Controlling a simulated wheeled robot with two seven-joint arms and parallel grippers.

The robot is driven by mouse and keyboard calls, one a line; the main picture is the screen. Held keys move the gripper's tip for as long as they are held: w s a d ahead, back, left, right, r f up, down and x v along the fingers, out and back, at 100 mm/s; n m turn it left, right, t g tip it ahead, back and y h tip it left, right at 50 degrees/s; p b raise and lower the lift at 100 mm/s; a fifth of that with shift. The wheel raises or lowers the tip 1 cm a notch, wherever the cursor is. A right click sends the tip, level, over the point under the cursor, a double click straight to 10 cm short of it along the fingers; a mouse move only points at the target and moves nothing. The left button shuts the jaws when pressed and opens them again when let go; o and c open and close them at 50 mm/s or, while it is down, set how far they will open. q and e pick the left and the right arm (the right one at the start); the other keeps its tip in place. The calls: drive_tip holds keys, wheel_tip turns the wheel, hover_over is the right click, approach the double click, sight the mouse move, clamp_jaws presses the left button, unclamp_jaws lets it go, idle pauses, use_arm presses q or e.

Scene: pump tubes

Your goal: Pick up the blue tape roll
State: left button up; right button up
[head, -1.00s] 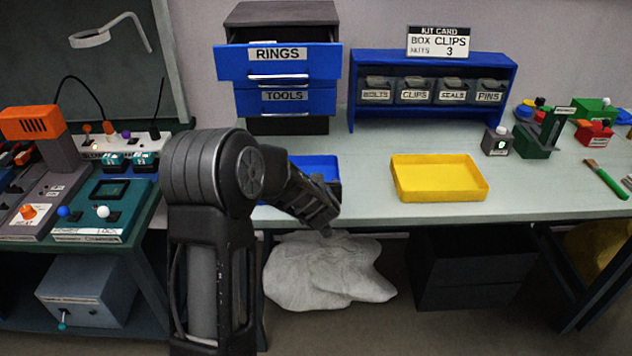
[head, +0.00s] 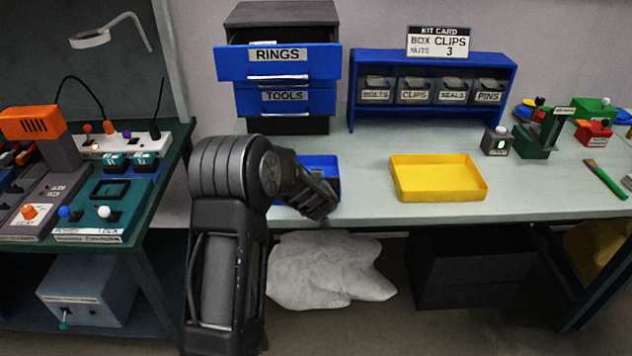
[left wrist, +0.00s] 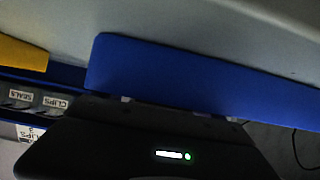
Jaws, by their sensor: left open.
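I cannot make out a blue tape roll in either view. My left gripper (head: 322,212) is at the front edge of the bench, in front of a blue tray (head: 327,163) that my arm partly covers. Its fingers are too dark to see clearly, and nothing shows held in it. In the left wrist view, a broad blue wall (left wrist: 200,80), probably the tray's, lies close to the dark gripper body. The inside of the tray is mostly hidden. My right gripper is not in view.
A yellow tray (head: 438,197) stands to the right on the bench. Behind are a drawer unit with its RINGS drawer (head: 250,64) pulled out and a blue bin rack (head: 432,118). A crumpled grey-white bag (head: 330,275) lies below the bench. Bench space between the trays is clear.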

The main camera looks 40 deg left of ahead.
use_arm(q)
drive_tip(key=shift+c, duration=0.2)
drive_tip(key=c, duration=1.4)
wheel_tip(320, 180, up, 10)
drive_tip(key=p, duration=0.2)
